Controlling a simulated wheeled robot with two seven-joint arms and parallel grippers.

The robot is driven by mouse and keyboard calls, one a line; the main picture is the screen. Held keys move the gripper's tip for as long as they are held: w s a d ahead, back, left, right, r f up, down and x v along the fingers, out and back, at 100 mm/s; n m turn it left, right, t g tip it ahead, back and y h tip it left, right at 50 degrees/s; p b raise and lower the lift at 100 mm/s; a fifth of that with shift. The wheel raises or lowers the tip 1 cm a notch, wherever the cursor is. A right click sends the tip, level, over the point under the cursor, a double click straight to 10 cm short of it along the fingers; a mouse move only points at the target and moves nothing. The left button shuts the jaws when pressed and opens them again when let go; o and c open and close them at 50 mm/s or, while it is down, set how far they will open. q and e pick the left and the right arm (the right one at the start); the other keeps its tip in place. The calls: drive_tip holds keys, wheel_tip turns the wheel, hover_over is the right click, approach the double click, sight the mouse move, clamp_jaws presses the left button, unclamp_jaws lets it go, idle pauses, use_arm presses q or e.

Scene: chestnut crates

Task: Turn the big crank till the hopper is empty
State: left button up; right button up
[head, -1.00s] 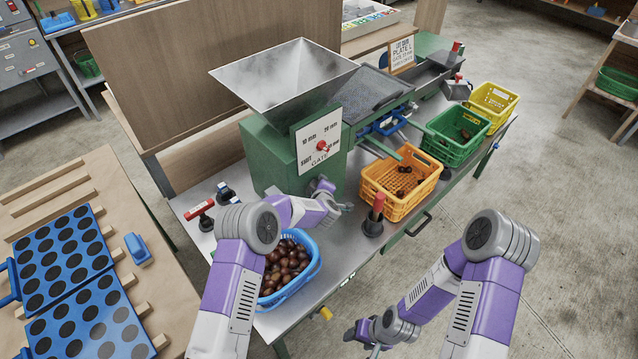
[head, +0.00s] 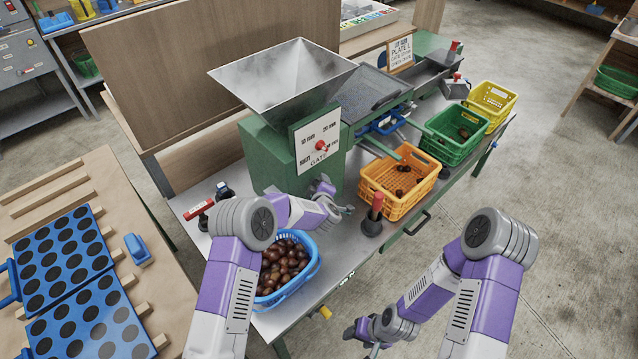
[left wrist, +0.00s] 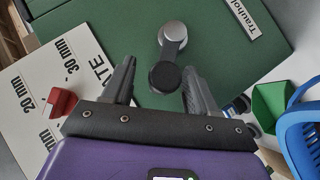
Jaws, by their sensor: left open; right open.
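The metal hopper (head: 282,85) sits on the green machine housing (head: 270,155); its visible inner walls are bare, and its bottom is hard to make out. In the left wrist view a crank with a silver hub (left wrist: 174,32) and black knob (left wrist: 165,77) is on the green housing. My left gripper (left wrist: 157,76) is open, and the knob appears between its fingers, without clear contact. In the head view my left gripper (head: 335,198) is close to the housing, partly hidden by its wrist. My right gripper (head: 370,332) is open, low beyond the bench's front edge, apart from the machine.
A blue basket of chestnuts (head: 314,270) stands below my left forearm. Orange (head: 376,207), green (head: 440,150) and yellow (head: 510,100) crates line the bench's right side. A red-handled lever (head: 376,203) stands before the orange crate. The gate dial (head: 318,160) faces front.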

use_arm(q)
drive_tip(key=v, duration=0.5)
drive_tip(key=shift+r+p, duration=0.1)
drive_tip(key=shift+p, duration=0.2)
drive_tip(key=shift+c, duration=0.4)
